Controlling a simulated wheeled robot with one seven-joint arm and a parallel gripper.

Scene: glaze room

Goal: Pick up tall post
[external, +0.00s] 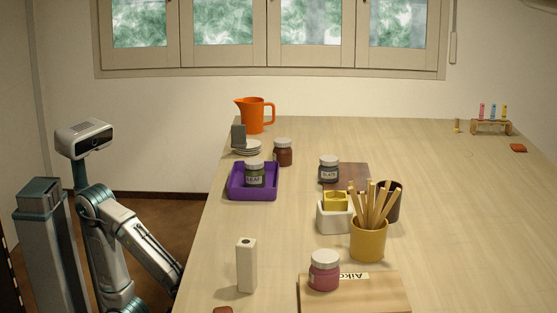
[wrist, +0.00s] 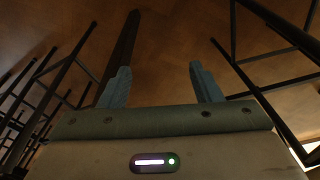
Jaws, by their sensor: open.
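The tall post (external: 246,265) is likely the white, upright, square-sided block near the table's left edge, with a small dark mark near its top. It stands apart from the other things and does not show in the wrist view. My gripper (wrist: 158,88) shows in the wrist view with its two fingers apart and nothing between them. In the external view the end of my arm is hidden below the table's left edge.
A purple tray (external: 235,191) holding a jar stands behind the post. A mustard pot (external: 368,241) of sticks stands farther right. The wrist view shows dark metal legs (wrist: 126,50) over brown floor.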

